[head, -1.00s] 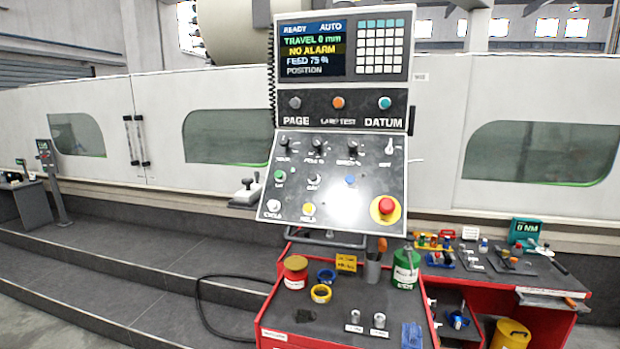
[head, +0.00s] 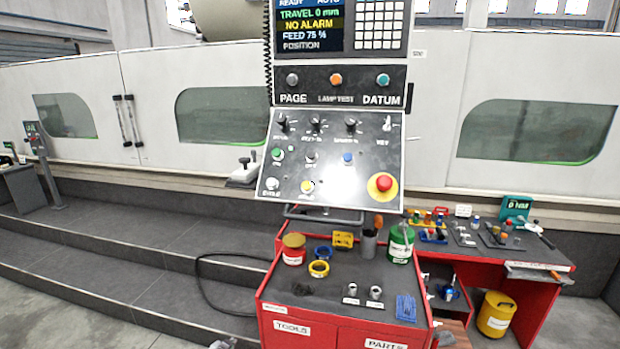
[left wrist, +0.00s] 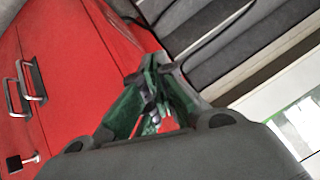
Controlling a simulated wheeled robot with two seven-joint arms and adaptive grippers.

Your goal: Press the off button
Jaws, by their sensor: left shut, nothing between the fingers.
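The control panel (head: 333,182) stands upright in the middle of the head view, above a red cabinet. Its lower face has a green button (head: 277,154), a grey-white button (head: 311,157) and a blue button (head: 348,158) in one row; their small labels are too blurred to read surely. Below are a white button (head: 272,183), a yellow button (head: 307,187) and a red mushroom button (head: 384,182) on a yellow disc. My left gripper (left wrist: 152,88) shows in the left wrist view, shut and empty beside a red cabinet side, away from the panel. My right gripper is not in view.
The red cabinet's top (head: 330,283) carries a red tin (head: 293,255), a green can (head: 400,247), tape rings and small parts. A red workbench (head: 540,268) stands at right. Grey steps (head: 130,262) lie at left. The space before the panel is clear.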

